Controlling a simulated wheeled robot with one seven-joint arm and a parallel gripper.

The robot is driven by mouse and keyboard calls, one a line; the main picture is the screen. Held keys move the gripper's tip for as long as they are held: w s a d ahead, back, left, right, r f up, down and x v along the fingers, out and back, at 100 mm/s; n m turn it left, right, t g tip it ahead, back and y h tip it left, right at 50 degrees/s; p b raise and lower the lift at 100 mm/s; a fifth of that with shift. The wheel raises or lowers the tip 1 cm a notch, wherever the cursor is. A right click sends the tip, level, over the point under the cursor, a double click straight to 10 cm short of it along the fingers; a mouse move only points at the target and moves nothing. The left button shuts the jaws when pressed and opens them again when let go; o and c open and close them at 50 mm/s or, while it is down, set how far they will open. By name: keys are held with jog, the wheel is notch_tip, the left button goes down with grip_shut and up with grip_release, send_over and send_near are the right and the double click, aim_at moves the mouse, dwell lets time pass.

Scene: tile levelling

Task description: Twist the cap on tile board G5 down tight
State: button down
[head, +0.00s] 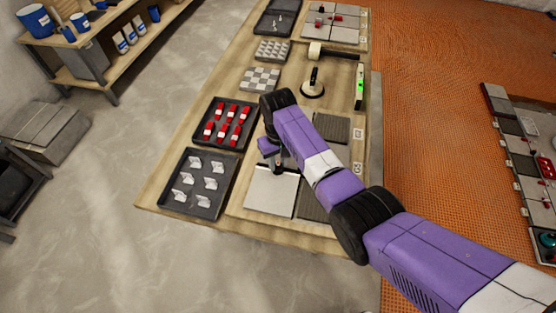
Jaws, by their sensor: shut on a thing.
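My gripper (278,168) points down at the far edge of a pale tile (268,193) on the near tile board. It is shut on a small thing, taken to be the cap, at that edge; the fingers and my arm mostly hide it. A dark ribbed patch (314,206) lies right of the pale tile. A small label (357,168) stands at the right, too small to read surely as G5. Another dark ribbed patch (331,128) lies farther back, partly behind my arm.
Left of the boards are a black tray of red caps (248,128) and a black tray of pale clips (230,193). A suction cup (312,88), mallet (318,50) and green-lit level (360,86) lie farther back. Concrete floor (110,230) is clear at left.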

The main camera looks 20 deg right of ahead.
jog(key=m, duration=0.7)
jog(key=shift+r+p, duration=0.1)
jog(key=shift+p, duration=0.25)
jog(key=m, duration=0.6)
jog(key=shift+m, duration=0.4)
jog(key=c, duration=1.1)
grip_release()
jog(key=shift+r+b, duration=0.45)
jog(key=shift+r, duration=3.4)
